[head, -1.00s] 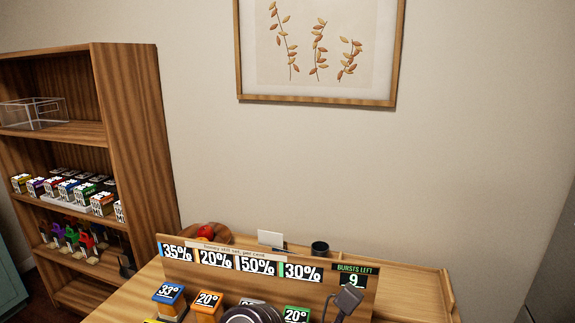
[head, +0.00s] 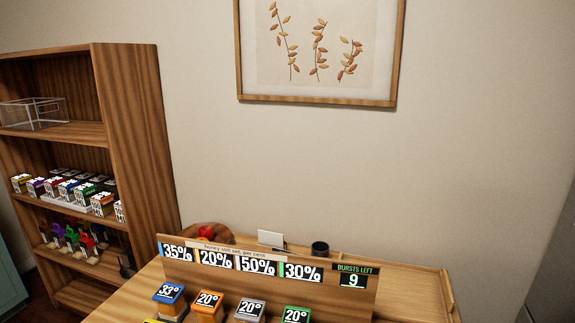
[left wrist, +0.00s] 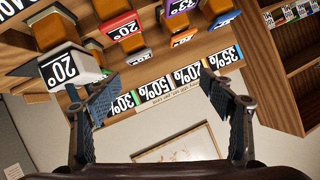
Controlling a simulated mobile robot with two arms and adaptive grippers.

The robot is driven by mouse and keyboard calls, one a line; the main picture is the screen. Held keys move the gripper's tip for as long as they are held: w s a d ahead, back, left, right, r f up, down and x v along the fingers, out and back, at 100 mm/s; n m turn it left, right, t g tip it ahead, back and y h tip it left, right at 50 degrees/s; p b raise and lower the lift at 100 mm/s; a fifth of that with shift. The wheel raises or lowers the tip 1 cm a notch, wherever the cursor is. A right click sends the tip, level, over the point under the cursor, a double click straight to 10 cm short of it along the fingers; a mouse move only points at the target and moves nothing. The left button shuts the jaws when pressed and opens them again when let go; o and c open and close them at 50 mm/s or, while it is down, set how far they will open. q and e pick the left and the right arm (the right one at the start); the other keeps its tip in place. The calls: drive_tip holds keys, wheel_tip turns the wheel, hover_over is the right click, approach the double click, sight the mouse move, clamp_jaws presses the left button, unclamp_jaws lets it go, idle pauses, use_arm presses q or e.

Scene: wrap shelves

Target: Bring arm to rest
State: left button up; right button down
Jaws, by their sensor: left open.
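My left gripper (left wrist: 158,88) is open and empty in the left wrist view, its two dark ribbed fingers wide apart. That view is upside down. Beyond the fingers is the wooden sign board with 35%, 20%, 50% and 30% labels (left wrist: 172,84). Neither arm nor gripper shows in the head view. My right gripper is in neither view.
In the head view the sign board (head: 325,292) stands on the wooden desk (head: 410,285), with a "Bursts left 9" display (head: 352,275). A dark cup (head: 320,248) is behind. A shelf (head: 135,130) stands left.

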use_arm(q)
drive_tip(key=s+a+f+n+g, duration=0.2)
drive_tip(key=s+f+g, duration=0.3)
drive_tip(key=s+f, duration=0.5)
drive_tip(key=s+a+f+n+g, duration=0.15)
drive_tip(key=s+f+g, duration=0.45)
drive_tip(key=s, duration=0.7)
drive_tip(key=s+f+x, duration=0.1)
drive_tip(key=s+x, duration=0.2)
drive_tip(key=x, duration=0.9)
drive_tip(key=s+x, duration=0.2)
drive_tip(key=x, duration=1)
drive_tip(key=s+a+f, duration=0.2)
drive_tip(key=s+f, duration=0.7)
drive_tip(key=s+a+f+g, duration=0.1)
drive_tip(key=s+a+f, duration=0.1)
drive_tip(key=s+f, duration=0.7)
drive_tip(key=shift+s+f+m, duration=0.2)
drive_tip(key=shift+f+m, duration=0.05)
drive_tip(key=shift+m, duration=0.2)
